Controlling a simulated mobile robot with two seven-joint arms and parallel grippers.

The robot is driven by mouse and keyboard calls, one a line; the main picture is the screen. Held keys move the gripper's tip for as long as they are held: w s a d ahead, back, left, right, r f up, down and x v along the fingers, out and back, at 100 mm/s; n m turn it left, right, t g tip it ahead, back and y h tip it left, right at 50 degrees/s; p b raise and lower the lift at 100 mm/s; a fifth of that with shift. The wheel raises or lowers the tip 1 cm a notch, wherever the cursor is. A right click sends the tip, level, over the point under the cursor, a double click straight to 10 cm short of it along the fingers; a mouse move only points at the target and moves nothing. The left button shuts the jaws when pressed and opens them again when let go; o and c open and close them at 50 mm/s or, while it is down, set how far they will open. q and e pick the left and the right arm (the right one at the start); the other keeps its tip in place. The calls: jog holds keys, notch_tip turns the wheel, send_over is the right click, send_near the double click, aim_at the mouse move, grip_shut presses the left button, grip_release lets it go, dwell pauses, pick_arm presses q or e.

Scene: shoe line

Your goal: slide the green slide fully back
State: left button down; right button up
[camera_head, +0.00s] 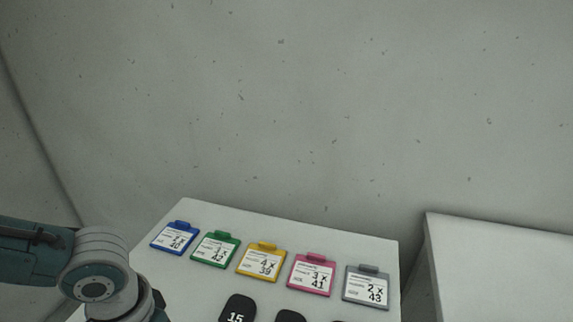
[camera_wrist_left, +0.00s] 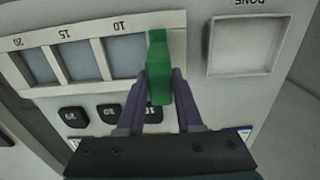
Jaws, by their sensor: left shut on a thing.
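The green slide (camera_wrist_left: 158,50) stands at the right end of a pale track (camera_wrist_left: 80,90) in the left wrist view, just right of the window marked 10. My left gripper (camera_wrist_left: 163,84) is shut on it, with one dark finger on each side. The lower part of the slide is between the fingers. In the head view only my left arm shows at the lower left; its gripper and the slide are out of frame. My right gripper is in neither view.
Grey windows (camera_wrist_left: 83,60) marked 10, 15 and 20 run leftward along the track. A square pale panel (camera_wrist_left: 248,48) labelled DONE lies to the right. Dark numbered tags (camera_head: 237,308) and several coloured clipboards (camera_head: 261,262) lie on the table. Another pale surface (camera_head: 500,260) stands at right.

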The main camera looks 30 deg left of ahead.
pick_arm(q)
jog(key=shift+s+a, duration=0.15)
jog(key=shift+a, duration=0.4)
jog(key=shift+s+a, duration=0.15)
jog(key=shift+a, duration=0.4)
jog(key=c, duration=0.6)
grip_release()
jog(key=shift+o, duration=0.2)
jog(key=shift+r, duration=0.1)
notch_tip(320, 180, up, 10)
jog(key=p, duration=0.2)
